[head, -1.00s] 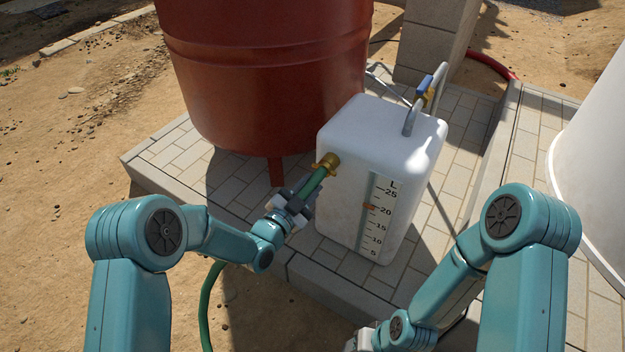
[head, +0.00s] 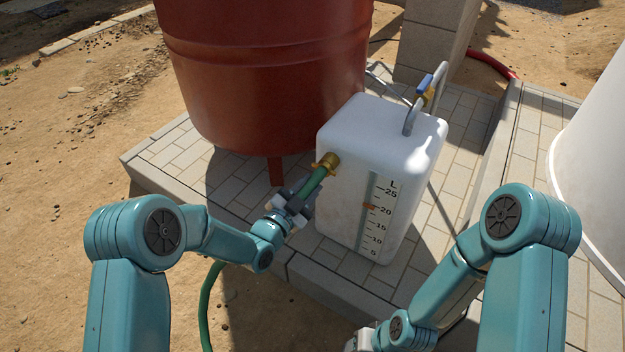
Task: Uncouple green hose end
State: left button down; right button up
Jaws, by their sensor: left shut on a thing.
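The green hose end (head: 315,181) meets a brass coupling (head: 327,163) on the upper left side of the white tank (head: 338,205). The hose end and coupling touch, with no gap visible. My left gripper (head: 299,201) is shut on the green hose end just below the coupling; its fingers hide part of the hose. The hose shows again lower down (head: 206,305), hanging towards the ground. My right gripper (head: 358,341) is at the bottom edge, mostly cut off and partly behind my arm, so its jaws cannot be made out.
A large red-brown vessel (head: 262,75) on legs stands behind and left of the tank. A grey pipe with a blue-handled valve (head: 425,86) rises at the tank's top. A white cylinder (head: 595,165) stands at right. Paving (head: 165,150) surrounds the tank; bare soil is at left.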

pick_arm(q)
jog(key=shift+s, duration=0.1)
jog(key=shift+s+a+r, duration=0.15)
jog(key=shift+s+a, duration=0.05)
jog(key=shift+s, duration=0.1)
jog(key=shift+b+v, duration=0.6)
jog(key=shift+v, duration=2.1)
jog(key=c, duration=1.7)
grip_release()
jog(key=shift+w, duration=0.1)
grip_shut()
